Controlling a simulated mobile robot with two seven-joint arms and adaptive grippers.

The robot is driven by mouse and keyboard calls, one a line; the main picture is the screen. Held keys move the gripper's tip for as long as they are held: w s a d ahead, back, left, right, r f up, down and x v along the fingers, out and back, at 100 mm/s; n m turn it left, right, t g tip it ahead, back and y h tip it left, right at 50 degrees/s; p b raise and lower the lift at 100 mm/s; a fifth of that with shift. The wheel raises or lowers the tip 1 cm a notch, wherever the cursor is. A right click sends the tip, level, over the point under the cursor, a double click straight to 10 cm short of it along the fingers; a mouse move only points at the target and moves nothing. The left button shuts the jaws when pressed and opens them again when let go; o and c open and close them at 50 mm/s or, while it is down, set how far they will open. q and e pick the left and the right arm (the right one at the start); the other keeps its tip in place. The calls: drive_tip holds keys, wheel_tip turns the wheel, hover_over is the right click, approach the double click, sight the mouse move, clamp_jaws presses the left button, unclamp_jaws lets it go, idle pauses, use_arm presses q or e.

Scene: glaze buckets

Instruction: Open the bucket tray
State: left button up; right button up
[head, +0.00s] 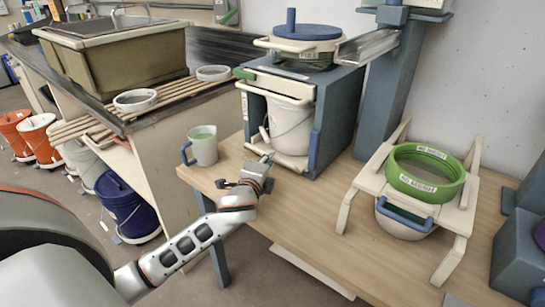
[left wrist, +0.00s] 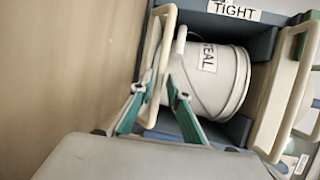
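The bucket tray's cream front handle (head: 290,163) sits low at the front of a blue-grey cabinet (head: 332,120). A white bucket (head: 290,122) stands inside the cabinet above the tray. My left gripper (head: 266,159) is at the left end of the tray front. In the left wrist view, its teal-padded fingers (left wrist: 156,100) are apart, on either side of the cream tray handle (left wrist: 168,22). Whether they touch it I cannot tell. The bucket there (left wrist: 220,80) carries a label ending in "EAL". My right gripper is not in view.
A mug (head: 203,147) stands left of the cabinet, close to my left arm. A blue lid (head: 300,31) sits on top of the cabinet. A cream stand with a green sieve (head: 428,180) is on the right. The tabletop between is clear.

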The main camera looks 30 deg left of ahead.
use_arm(q)
drive_tip(key=shift+x, duration=1.15)
drive_tip(key=shift+w+a+f, duration=0.15)
drive_tip(key=shift+w, duration=0.3)
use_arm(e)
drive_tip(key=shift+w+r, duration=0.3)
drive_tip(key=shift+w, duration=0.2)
use_arm(q)
clamp_jaws()
